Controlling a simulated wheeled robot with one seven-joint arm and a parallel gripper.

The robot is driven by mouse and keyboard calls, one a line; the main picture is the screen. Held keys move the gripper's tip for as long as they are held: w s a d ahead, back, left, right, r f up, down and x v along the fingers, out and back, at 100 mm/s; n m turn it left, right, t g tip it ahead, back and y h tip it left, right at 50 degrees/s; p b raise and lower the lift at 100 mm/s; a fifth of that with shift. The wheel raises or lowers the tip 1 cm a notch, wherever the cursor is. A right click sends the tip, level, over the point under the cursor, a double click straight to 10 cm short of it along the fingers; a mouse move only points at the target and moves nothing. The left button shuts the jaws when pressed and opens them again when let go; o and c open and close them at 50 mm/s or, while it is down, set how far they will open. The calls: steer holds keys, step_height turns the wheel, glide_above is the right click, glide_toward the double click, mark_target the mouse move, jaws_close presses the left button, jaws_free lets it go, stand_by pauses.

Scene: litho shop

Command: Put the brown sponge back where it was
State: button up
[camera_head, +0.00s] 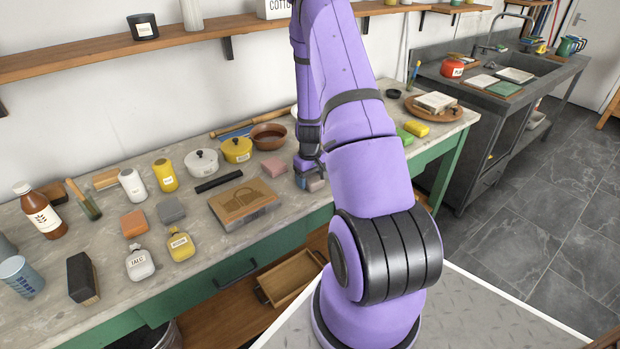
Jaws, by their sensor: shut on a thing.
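My gripper (309,177) is low over the right half of the worktable, partly hidden by my own arm. It is shut on a small pinkish-brown block (317,185), which looks like the brown sponge, though only part of it shows. I cannot tell whether the block touches the tabletop. A dusty-pink sponge (274,168) lies just left of the gripper. An orange sponge (134,222) and a grey sponge (172,210) lie farther left on the table.
A brown bowl (268,137), yellow pot (236,150) and white pot (202,162) stand behind. Green and yellow sponges (417,129) lie to the right.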

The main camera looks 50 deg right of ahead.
steer(key=o, duration=0.9)
step_height(320, 180, up, 12)
steer(key=f, duration=0.1)
steer(key=s+a+r+n+t, duration=0.1)
steer(key=a+r, duration=0.7)
steer(key=r, duration=0.3)
steer(key=a+r+t, duration=0.2)
steer(key=a+r, duration=0.7)
steer(key=r, duration=0.2)
steer(key=s+a+r, duration=0.3)
steer(key=s+a, duration=0.1)
steer(key=s, duration=0.1)
steer(key=s+a+r+n+t, duration=0.1)
steer(key=s+a+r, duration=0.3)
steer(key=s+a, duration=0.1)
steer(key=s+a+r+t, duration=0.1)
steer(key=s+a+r, duration=0.3)
steer(key=s, duration=0.3)
steer(key=shift+s+a+n, duration=0.25)
steer(key=shift+a+n, duration=0.05)
steer(key=shift+a, duration=0.1)
